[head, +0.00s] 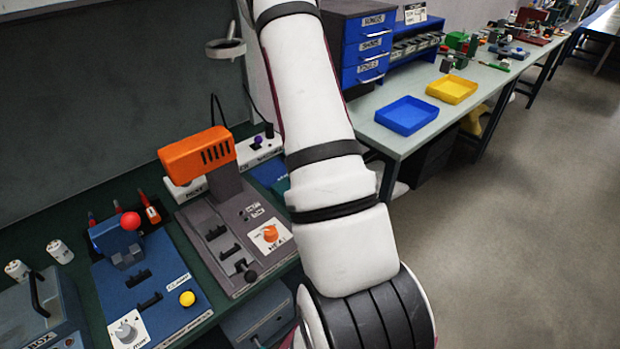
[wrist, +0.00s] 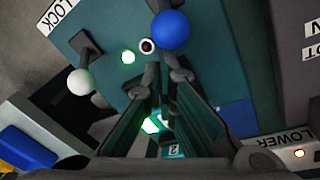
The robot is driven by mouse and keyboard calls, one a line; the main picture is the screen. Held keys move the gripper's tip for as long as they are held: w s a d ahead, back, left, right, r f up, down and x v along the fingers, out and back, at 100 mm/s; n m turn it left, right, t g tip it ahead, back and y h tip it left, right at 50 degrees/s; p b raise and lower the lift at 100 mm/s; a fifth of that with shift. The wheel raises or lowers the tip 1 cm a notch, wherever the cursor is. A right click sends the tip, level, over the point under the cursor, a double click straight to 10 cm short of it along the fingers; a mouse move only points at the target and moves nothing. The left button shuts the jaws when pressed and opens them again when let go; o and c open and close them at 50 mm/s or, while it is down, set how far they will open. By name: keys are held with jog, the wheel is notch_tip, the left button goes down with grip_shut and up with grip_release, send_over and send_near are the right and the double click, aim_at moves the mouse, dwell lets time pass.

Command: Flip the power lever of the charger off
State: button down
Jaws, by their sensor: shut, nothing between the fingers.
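In the wrist view my gripper (wrist: 166,76) is shut and empty over a teal device panel (wrist: 105,45). A lever with a white ball knob (wrist: 81,82) is left of the fingertips. A blue ball knob (wrist: 170,30) is just above them. I cannot tell from the wrist view whether either is the charger's power lever; no charger label is readable. Green lights (wrist: 128,57) glow on the panel, one partly between the fingers. In the head view my arm hides my gripper and most of the teal device (head: 281,188).
A grey device with an orange head (head: 197,152) and a blue device with a red ball knob (head: 130,221) stand left of my arm. Blue (head: 405,116) and yellow (head: 452,89) trays lie on the far bench. The floor at right is clear.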

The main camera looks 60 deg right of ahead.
jog(key=shift+s+a+r, duration=0.1)
jog(key=shift+s+r, duration=0.1)
jog(key=shift+s, duration=0.05)
jog(key=shift+s+a+r+p, duration=0.1)
jog(key=shift+s+r+p, duration=0.2)
jog(key=shift+s, duration=0.15)
jog(key=shift+s+a+r+p, duration=0.15)
jog(key=shift+s+p, duration=0.1)
jog(key=shift+s, duration=0.15)
jog(key=shift+s+a+r+p, duration=0.1)
jog(key=shift+s+r+p, duration=0.2)
jog(key=shift+s, duration=0.4)
jog(key=shift+w+f, duration=0.1)
jog(key=shift+r+p, duration=0.3)
jog(key=shift+r, duration=0.55)
